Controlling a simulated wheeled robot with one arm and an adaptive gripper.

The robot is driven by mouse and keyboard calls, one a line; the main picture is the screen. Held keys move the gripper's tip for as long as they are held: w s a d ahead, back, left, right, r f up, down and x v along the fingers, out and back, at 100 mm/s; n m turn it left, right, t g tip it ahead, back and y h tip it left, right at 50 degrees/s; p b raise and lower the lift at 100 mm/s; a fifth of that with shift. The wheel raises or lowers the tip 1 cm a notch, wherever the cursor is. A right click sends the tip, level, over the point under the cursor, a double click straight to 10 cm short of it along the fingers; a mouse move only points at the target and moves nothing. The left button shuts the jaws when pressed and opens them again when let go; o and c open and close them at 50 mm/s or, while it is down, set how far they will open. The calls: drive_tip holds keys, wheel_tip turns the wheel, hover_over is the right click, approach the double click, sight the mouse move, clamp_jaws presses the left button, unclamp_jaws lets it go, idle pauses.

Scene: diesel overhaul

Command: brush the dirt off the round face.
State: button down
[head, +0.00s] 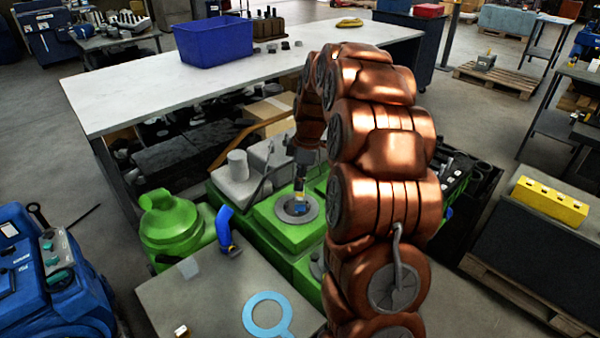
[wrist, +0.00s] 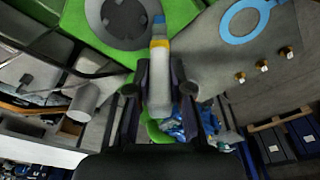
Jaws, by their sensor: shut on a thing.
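My gripper (head: 302,158) points down over the green block (head: 270,228) and is shut on a brush. The brush (wrist: 160,78) has a pale grey handle, a yellow band and a blue tip. The round face (head: 284,216) is a grey ring with a dark middle, set in the block's top. In the head view the brush tip is over the face. In the wrist view the tip lies at the right edge of the round face (wrist: 98,22). I cannot tell whether it touches. Dirt is not clear to see, and my arm hides part of the block.
A light blue ring gasket (head: 268,315) lies on the grey table in front. A blue bent pipe (head: 224,228) stands at that table's back edge. A long white-topped bench (head: 150,88) with a blue bin (head: 212,42) is behind. Small brass parts (wrist: 262,66) show in the wrist view.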

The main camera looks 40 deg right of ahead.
drive_tip(key=shift+r, duration=1.25)
